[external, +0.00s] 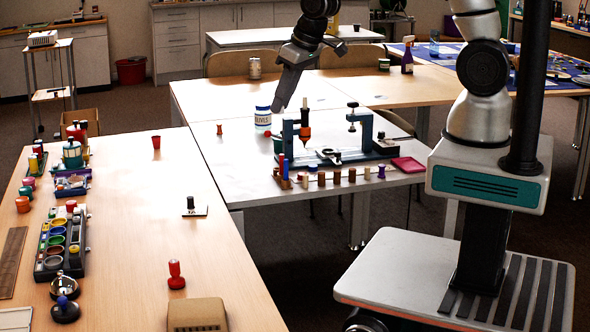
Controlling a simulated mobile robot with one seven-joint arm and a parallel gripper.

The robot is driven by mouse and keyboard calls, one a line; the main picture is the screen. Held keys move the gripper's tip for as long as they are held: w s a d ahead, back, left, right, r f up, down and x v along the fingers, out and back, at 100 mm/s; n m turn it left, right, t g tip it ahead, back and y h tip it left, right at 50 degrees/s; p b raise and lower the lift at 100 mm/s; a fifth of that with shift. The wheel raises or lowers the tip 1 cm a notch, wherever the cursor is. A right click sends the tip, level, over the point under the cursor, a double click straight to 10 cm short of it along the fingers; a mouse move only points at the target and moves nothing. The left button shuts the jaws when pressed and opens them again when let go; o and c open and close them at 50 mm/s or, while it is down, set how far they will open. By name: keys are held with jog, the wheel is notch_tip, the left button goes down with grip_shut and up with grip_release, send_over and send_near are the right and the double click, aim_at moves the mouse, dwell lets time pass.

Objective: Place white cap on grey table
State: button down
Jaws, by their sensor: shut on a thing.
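My gripper (277,108) points down at the end of the arm, over the grey table (218,150), close to the right side of a jar in the picture. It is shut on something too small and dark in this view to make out. The jar (263,121) is white with a blue top and dark lettering that seems to read "OLIVES". It stands upright on the grey table. I cannot tell whether the gripper touches it. I cannot pick out a separate white cap with certainty.
A dark fixture (362,132) with uprights stands right of the jar, with a row of small pegs (337,178) in front and a pink tray (408,165) at its right. The grey table's left part is mostly clear. The near wooden table (150,220) holds several small items.

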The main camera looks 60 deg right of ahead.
jog(key=s+f, duration=0.4)
jog(key=f, duration=0.1)
jog(key=w+d+f+m+h+b, duration=0.1)
jog(key=w+d+f+m+b, duration=0.15)
jog(key=d, duration=0.45)
jog(key=w+d+f+m+b, duration=0.2)
jog(key=w+d+f+b, duration=0.1)
jog(key=d, duration=0.5)
jog(key=w+d+f+m+h+b, duration=0.1)
jog(key=w+d+f+m+b, duration=0.15)
jog(key=d, duration=0.45)
jog(key=s+d+f+m+g+h+b, duration=0.1)
jog(key=s+d+f+m+b, duration=0.15)
jog(key=d, duration=0.75)
jog(key=s+d+f+m+g+b, duration=0.1)
jog(key=s+d+f+b, duration=0.2)
jog(key=d, duration=0.6)
jog(key=s+d+f+m+g+h+b, duration=0.1)
jog(key=d+f+m+b, duration=0.2)
jog(key=d, duration=0.7)
jog(key=shift+n, duration=0.45)
jog(key=f, duration=0.3)
jog(key=f+b, duration=0.1)
jog(key=f, duration=0.2)
jog(key=f+b, duration=0.1)
jog(key=f, duration=0.2)
jog(key=shift+w+f, duration=0.15)
jog(key=shift+w, duration=0.1)
